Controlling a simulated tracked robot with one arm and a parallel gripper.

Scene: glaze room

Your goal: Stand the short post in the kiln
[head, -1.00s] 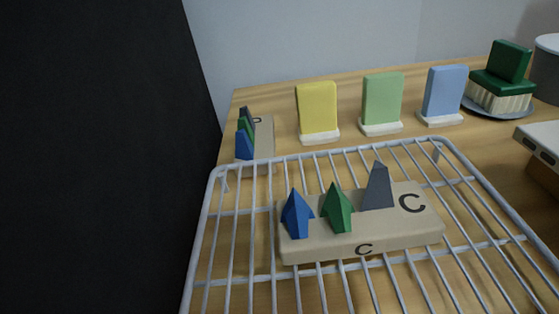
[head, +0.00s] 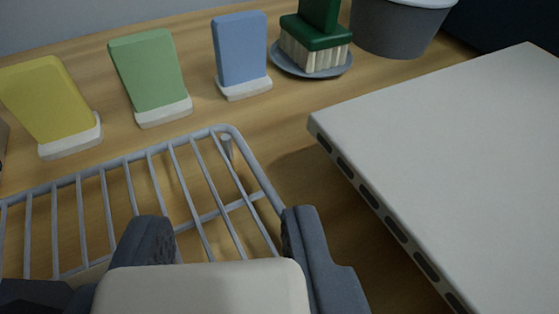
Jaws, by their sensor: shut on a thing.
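The gripper is in front of the wire rack (head: 130,190). I cannot make out the kiln or its inside in this view.
Yellow (head: 38,98), green (head: 148,75) and blue (head: 241,48) tiles stand on white feet behind the rack. A green brush (head: 318,32) on a grey dish (head: 333,70) and a grey bucket (head: 398,26) are farther back. A large pale slab with slotted edge (head: 450,140) fills the right.

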